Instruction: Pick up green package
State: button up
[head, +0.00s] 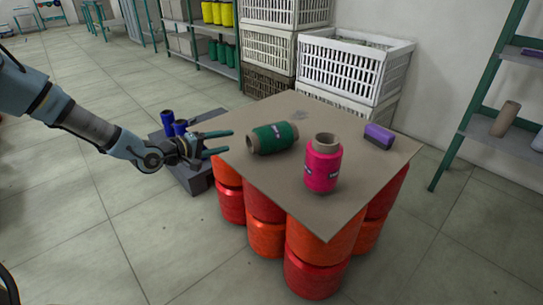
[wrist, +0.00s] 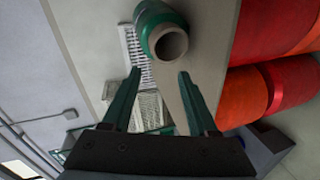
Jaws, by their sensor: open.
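The green package (head: 274,137) is a yarn bobbin lying on its side on a brown square board (head: 262,173), near the board's left corner. Its open tube end faces my gripper. In the wrist view the green package (wrist: 158,22) shows at the top middle, end-on, beyond the fingertips. My gripper (head: 230,141) is open and empty at the board's left corner, just left of the package and apart from it. In the wrist view my gripper (wrist: 160,73) has its two green fingers spread, with nothing between them.
A pink bobbin (head: 323,167) stands upright right of the green package, and a purple one (head: 379,136) lies farther right. Red and orange bobbins (head: 265,237) support the board. White crates (head: 352,68) stand behind. Blue bobbins (head: 168,123) stand on a dark base (head: 192,180) behind my gripper.

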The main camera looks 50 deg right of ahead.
aim_at(266, 127)
jog(key=d+h, duration=0.1)
jog(key=s+d+h+b, duration=0.1)
jog(key=s+d+n+g, duration=0.1)
jog(key=shift+s+d+f+h+b, duration=0.25)
jog(key=shift+d+f+h+b, duration=0.1)
jog(key=shift+f+h, duration=0.05)
jog(key=d, duration=0.4)
jog(key=shift+s+d+r, duration=0.1)
jog(key=shift+s+d, duration=0.1)
jog(key=shift+s, duration=0.15)
jog(key=d, duration=0.6)
jog(key=shift+s+d+b, duration=0.2)
jog(key=shift+s+b, duration=0.1)
jog(key=shift+b, duration=0.05)
grip_shut()
jog(key=shift+r, duration=0.1)
